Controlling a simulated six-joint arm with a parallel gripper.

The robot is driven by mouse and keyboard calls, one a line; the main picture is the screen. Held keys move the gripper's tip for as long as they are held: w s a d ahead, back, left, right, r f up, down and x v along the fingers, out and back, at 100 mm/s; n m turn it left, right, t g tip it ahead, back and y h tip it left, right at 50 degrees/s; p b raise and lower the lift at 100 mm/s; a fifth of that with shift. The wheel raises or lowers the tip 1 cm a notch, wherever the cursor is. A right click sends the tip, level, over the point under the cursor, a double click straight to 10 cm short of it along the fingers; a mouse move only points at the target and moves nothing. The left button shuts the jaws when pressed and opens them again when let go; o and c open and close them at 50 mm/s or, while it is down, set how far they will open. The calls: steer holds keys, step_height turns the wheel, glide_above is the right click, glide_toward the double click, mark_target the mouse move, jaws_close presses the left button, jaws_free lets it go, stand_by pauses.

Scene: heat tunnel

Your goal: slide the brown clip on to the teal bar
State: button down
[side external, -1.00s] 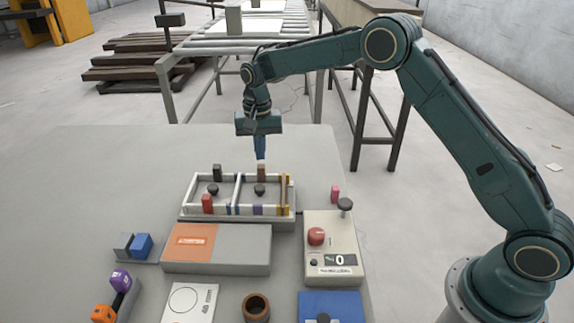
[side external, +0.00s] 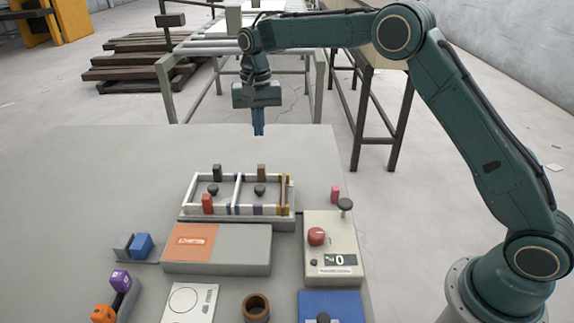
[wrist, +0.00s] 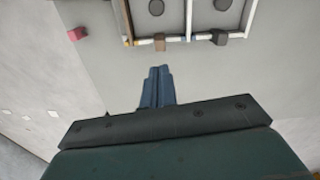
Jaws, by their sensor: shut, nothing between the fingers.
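The brown clip (side external: 261,172) sits upright on the back rail of a white rectangular frame, right of the middle divider. In the wrist view the brown clip (wrist: 159,43) is on the near rail, just beyond my fingertips and apart from them. I cannot make out which bar of the frame (side external: 237,190) is teal at this size. My gripper (side external: 258,132) is shut and empty, pointing down above the table behind the frame. Its blue fingers (wrist: 160,70) are together in the wrist view.
A black clip (side external: 217,172) is on the same back rail, to the left. A red clip (side external: 207,204) and coloured bands are on the front rail. Dark knobs stand inside the frame. A control box (side external: 333,262) and a pink block (side external: 335,194) are at right. The table behind the frame is clear.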

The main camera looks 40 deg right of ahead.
step_height(320, 180, up, 7)
steer(key=shift+r, duration=0.15)
stand_by(0.4)
steer(key=s+d+r+n+t, duration=0.15)
steer(key=s+r, duration=0.35)
steer(key=s, duration=0.5)
steer(key=s+d+r+n+t, duration=0.1)
steer(key=s+d+r+n, duration=0.1)
steer(key=s+r, duration=0.55)
steer(key=s+f+n+t, duration=0.1)
steer(key=s+f, duration=0.2)
steer(key=s, duration=0.4)
steer(key=s+d+f+n+t, duration=0.1)
steer(key=s+f, duration=0.2)
steer(key=s, duration=0.5)
steer(key=s+f+n+t, duration=0.1)
steer(key=s+f+n, duration=0.1)
steer(key=s, duration=0.6)
steer(key=shift+d+f, duration=0.15)
steer(key=shift+f, duration=0.7)
